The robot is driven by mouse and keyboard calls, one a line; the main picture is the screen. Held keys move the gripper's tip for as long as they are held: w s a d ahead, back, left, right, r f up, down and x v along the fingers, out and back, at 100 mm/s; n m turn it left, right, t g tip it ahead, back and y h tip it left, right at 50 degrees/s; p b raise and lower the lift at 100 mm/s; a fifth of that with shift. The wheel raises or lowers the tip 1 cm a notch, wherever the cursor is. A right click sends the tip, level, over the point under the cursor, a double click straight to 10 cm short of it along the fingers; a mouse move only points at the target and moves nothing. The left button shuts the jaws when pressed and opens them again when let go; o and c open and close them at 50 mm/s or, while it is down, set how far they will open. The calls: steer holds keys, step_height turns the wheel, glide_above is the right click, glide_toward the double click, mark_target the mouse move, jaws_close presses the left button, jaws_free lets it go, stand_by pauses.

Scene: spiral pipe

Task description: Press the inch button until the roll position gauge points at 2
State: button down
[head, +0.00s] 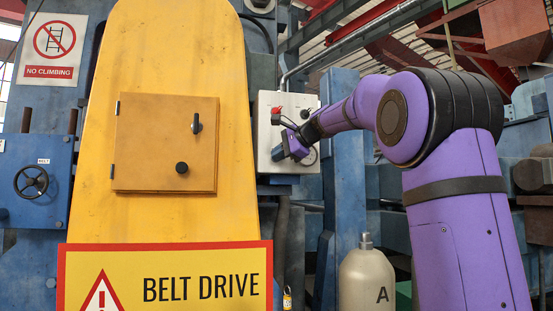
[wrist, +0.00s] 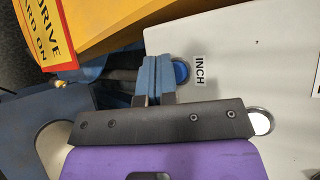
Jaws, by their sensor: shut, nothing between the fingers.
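The inch button is a round blue button (wrist: 181,72) beside the INCH label (wrist: 199,69) on a pale panel. My gripper (wrist: 152,72) is shut and empty, its blue fingertips over the button's left part in the wrist view. I cannot tell whether they touch it. In the head view my gripper (head: 279,150) is at the lower left of the pale control box (head: 268,103), and the button is hidden there. A round dial (head: 311,156), perhaps the roll position gauge, is partly behind my wrist. A round white face (wrist: 261,123) shows in the wrist view; no needle or numbers are readable.
Red-topped controls (head: 277,111) sit on the box's upper part. A yellow belt guard (head: 165,60) with a hatch stands close on the left. A BELT DRIVE sign (head: 165,280) is in front. A tank marked A (head: 366,280) stands below my arm.

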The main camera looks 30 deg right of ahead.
steer(key=shift+w+d, duration=0.15)
steer(key=shift+w, duration=0.15)
stand_by(0.5)
steer(key=shift+s, duration=0.1)
steer(key=shift+s+a, duration=0.3)
steer(key=shift+s, duration=0.35)
stand_by(0.3)
steer(key=s, duration=0.1)
steer(key=s+a, duration=0.1)
steer(key=s, duration=0.2)
steer(key=shift+s+a, duration=0.35)
stand_by(1.0)
